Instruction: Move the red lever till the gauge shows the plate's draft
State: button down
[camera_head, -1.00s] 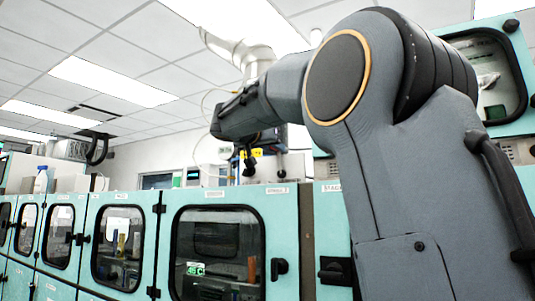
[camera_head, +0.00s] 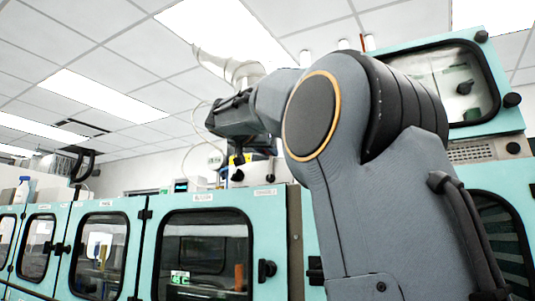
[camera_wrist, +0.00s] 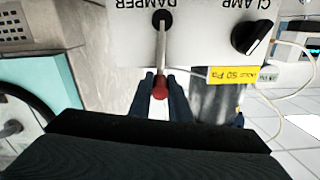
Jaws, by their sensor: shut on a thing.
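The red lever shows in the wrist view as a metal rod with a red knob (camera_wrist: 160,91) at its end. It comes out of a pale panel (camera_wrist: 200,45) beneath the word DAMPER, which appears upside down. My gripper (camera_wrist: 160,80) is shut on the lever, with a dark finger on each side at the knob. A yellow plate (camera_wrist: 233,75) on the panel edge reads 50 Pa; its smaller text is unclear. I cannot make out a gauge reading in either view.
A black CLAMP knob (camera_wrist: 252,34) sits on the panel, right of the lever. A pale cable (camera_wrist: 290,93) hangs at the right. Teal cabinets (camera_head: 287,240) with dark windows stand below the panel, and another teal cabinet (camera_head: 505,110) stands at the right.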

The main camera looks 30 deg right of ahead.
jog(key=c, duration=1.6)
grip_release()
jog(key=shift+c, duration=0.2)
jog(key=b+v, duration=0.3)
jog(key=v, duration=0.4)
jog(key=shift+s+a, duration=0.25)
jog(key=shift+a, duration=0.05)
jog(key=shift+f, duration=0.1)
